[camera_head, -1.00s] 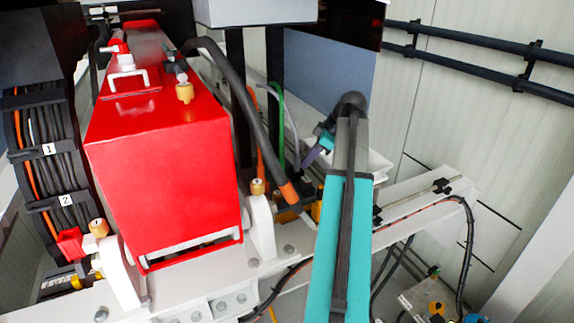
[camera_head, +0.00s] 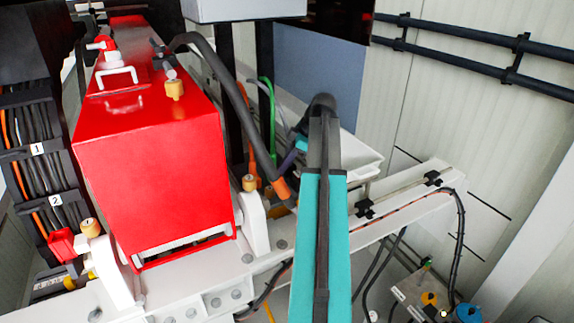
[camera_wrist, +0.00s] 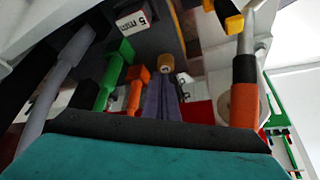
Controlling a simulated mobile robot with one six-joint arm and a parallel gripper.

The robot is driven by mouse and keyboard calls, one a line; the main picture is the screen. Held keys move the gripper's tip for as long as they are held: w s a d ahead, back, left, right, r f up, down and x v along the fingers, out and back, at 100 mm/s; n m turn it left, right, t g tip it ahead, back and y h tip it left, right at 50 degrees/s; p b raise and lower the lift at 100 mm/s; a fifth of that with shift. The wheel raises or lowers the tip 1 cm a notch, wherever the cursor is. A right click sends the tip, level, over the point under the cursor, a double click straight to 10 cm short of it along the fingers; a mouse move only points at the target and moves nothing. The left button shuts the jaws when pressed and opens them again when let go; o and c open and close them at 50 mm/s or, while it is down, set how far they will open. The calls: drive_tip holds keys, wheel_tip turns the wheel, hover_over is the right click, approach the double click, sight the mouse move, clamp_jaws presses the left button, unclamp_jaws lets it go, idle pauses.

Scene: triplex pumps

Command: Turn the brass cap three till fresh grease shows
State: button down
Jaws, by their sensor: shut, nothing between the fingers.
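Several brass caps show in the head view. I cannot read which is cap three. In the wrist view a brass cap (camera_wrist: 166,62) stands just beyond the tips of my gripper (camera_wrist: 163,82). The purple-grey fingers are shut and empty, with no clear contact with that cap. In the head view my gripper (camera_head: 290,160) is partly hidden beside the black hose. No grease is visible.
A black hose (camera_head: 235,90) with an orange end (camera_head: 281,189) runs close to my gripper. In the wrist view, green (camera_wrist: 113,75) and orange (camera_wrist: 135,90) fittings stand left of the fingers, and an orange-ended hose (camera_wrist: 244,100) on the right. The red housing (camera_head: 155,170) fills the left.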

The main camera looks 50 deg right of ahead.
drive_tip(key=shift+f+b, duration=1.55)
drive_tip(key=shift+f, duration=1.55)
drive_tip(key=shift+w+a, duration=0.15)
drive_tip(key=shift+a, duration=0.15)
drive_tip(key=shift+s+a+b, duration=0.35)
drive_tip(key=shift+s+a, duration=0.15)
drive_tip(key=shift+s, duration=0.05)
drive_tip(key=shift+s+a, duration=0.2)
drive_tip(key=shift+a, duration=0.3)
drive_tip(key=shift+s+d, duration=0.15)
drive_tip(key=shift+s, duration=0.25)
drive_tip(key=shift+r, duration=0.15)
drive_tip(key=shift+r+p, duration=1.2)
drive_tip(key=shift+r, duration=1.7)
